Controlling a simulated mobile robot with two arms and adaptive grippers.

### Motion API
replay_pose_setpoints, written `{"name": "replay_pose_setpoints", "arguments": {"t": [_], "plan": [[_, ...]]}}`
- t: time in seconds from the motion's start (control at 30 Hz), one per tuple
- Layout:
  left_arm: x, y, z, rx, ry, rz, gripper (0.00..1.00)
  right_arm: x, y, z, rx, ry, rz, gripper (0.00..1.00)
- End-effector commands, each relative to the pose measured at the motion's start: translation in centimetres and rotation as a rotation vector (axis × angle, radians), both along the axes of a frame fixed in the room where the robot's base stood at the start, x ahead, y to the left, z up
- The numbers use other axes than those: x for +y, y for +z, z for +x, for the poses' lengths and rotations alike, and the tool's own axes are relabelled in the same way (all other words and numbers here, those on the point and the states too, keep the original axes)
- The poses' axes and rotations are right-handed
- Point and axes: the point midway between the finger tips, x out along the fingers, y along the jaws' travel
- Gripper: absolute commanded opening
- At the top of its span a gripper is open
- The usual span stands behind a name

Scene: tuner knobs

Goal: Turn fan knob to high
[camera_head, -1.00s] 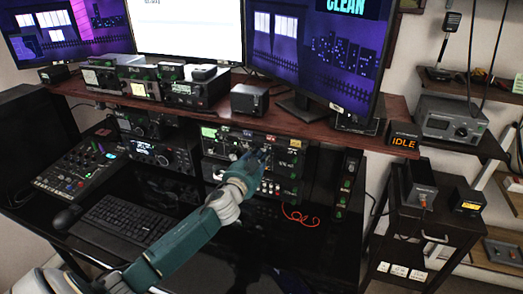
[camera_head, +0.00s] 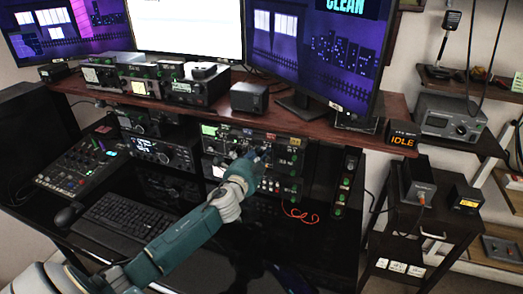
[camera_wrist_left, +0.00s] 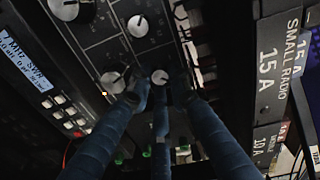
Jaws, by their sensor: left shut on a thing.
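The radio panel with knobs (camera_head: 284,160) stands under the wooden shelf in the head view. My left gripper (camera_head: 262,153) reaches its front from below. In the left wrist view the gripper's blue fingers (camera_wrist_left: 160,95) close around a small round knob (camera_wrist_left: 160,77) with a pale face. A larger knob (camera_wrist_left: 113,80) sits just left of it, and another knob (camera_wrist_left: 138,26) sits higher up. The labels by these knobs are too small to read, so I cannot tell which is the fan knob. The fingers hide part of the panel. My right gripper is out of view.
A digital display (camera_wrist_left: 25,50) is at the left of the wrist view. In the head view a keyboard (camera_head: 125,220) and mixer (camera_head: 80,165) lie on the desk. A red cable (camera_head: 300,213) hangs below the panel.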

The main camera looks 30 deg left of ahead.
Motion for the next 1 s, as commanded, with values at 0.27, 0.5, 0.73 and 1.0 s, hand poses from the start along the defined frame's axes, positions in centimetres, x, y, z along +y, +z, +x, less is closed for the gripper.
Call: {"name": "replay_pose_setpoints", "arguments": {"t": [0.27,0.5,0.73,1.0], "plan": [[0.2,-0.4,-0.1,0.007,0.005,-0.001,0.37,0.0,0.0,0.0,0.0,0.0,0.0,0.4],[0.1,-0.1,-0.1,0.002,0.003,-0.001,0.37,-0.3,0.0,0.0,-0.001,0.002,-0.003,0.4],[-0.4,-0.2,-2.4,0.004,0.001,-0.002,0.37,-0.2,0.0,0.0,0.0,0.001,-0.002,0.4],[-1.7,-0.1,-7.9,0.007,0.002,-0.004,0.37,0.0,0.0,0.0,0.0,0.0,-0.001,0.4]]}}
